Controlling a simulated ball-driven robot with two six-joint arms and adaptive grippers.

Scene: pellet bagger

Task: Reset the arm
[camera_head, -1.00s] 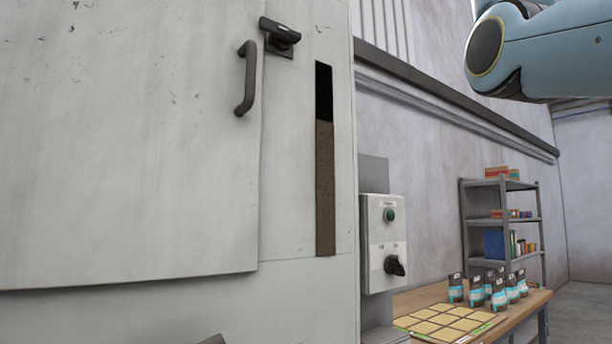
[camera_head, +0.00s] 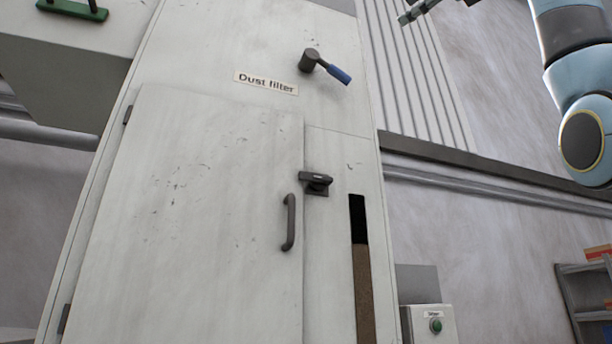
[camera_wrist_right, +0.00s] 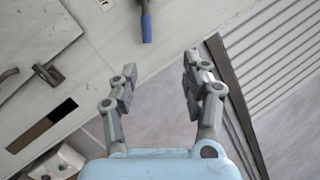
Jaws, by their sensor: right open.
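My right gripper (camera_wrist_right: 158,85) is open and empty in the right wrist view, its two fingers spread apart with nothing between them. In the head view only the tip of the right gripper (camera_head: 422,10) shows at the top edge, right of the cabinet. My blue right arm comes in from the upper right. The blue-handled lever (camera_head: 325,66) on the cabinet is beside the gripper in the head view. It also shows in the right wrist view (camera_wrist_right: 146,28), ahead of the fingers and apart from them. My left gripper is not in view.
A tall grey cabinet (camera_head: 200,190) labelled "Dust filter" fills the middle. Its door has a handle (camera_head: 289,222) and a dark latch (camera_head: 316,183). A sight window (camera_head: 361,270) shows brown fill. A control box (camera_head: 430,325) and a shelf (camera_head: 585,290) stand lower right.

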